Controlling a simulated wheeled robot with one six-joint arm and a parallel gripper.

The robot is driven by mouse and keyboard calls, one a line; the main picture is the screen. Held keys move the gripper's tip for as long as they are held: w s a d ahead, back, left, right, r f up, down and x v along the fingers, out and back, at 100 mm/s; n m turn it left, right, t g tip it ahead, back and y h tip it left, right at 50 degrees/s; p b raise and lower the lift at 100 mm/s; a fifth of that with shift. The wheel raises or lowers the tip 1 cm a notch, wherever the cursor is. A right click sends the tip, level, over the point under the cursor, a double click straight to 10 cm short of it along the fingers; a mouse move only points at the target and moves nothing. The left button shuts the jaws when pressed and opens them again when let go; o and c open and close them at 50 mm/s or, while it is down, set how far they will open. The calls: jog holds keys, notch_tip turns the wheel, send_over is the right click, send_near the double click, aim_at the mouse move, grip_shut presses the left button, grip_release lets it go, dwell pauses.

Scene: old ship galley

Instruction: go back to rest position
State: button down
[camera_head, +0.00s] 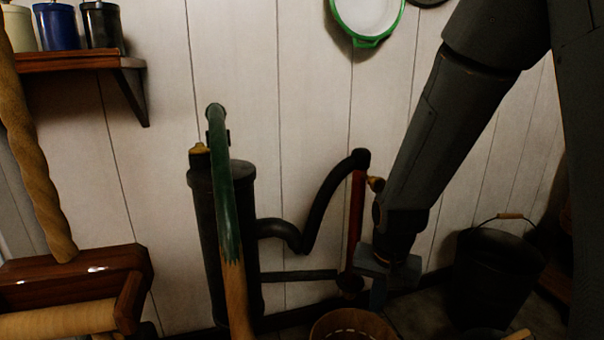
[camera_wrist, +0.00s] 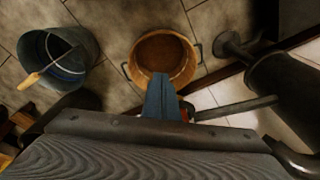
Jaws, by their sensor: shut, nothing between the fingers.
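My gripper (camera_head: 378,292) hangs low at the end of my arm, in front of the panelled wall and beside a red upright pipe (camera_head: 356,220). In the wrist view my gripper (camera_wrist: 161,82) shows as blue-grey fingers that are together, with nothing held. The fingers overlap the near edge of a round wooden tub (camera_wrist: 150,50) in that view. The tub's rim also shows at the bottom of the head view (camera_head: 325,315). I cannot tell how far above the tub the fingers are.
A dark pump cylinder (camera_head: 203,245) with a green-topped handle (camera_head: 220,170) and bent pipe (camera_head: 320,205) stands left of my gripper. A shelf (camera_head: 75,60) holds several canisters. Some tiled floor is clear.

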jog(key=s+d+r+n, duration=0.3)
jog(key=s+r+n, duration=0.1)
jog(key=s+r, duration=0.25)
jog(key=s+a+r+n+g+y, duration=0.1)
jog(key=s+a+r+n, duration=0.15)
jog(key=s+a, duration=0.7)
jog(key=s+a+r+n+g, duration=0.15)
jog(key=s+a+n, duration=0.35)
jog(key=a, duration=0.7)
jog(key=d+r+m+p, duration=0.4)
jog(key=d+r+p, duration=0.6)
jog(key=r+p, duration=0.3)
jog(key=d+r+m+h+p, duration=0.1)
jog(key=d+r+m+p, duration=0.2)
jog(key=d+r+p, duration=0.8)
notch_tip(320, 180, up, 2)
jog(key=p, duration=0.8)
jog(key=shift+s+d+r+m, duration=0.2)
jog(key=shift+s+m, duration=0.15)
jog(key=shift+s, duration=0.05)
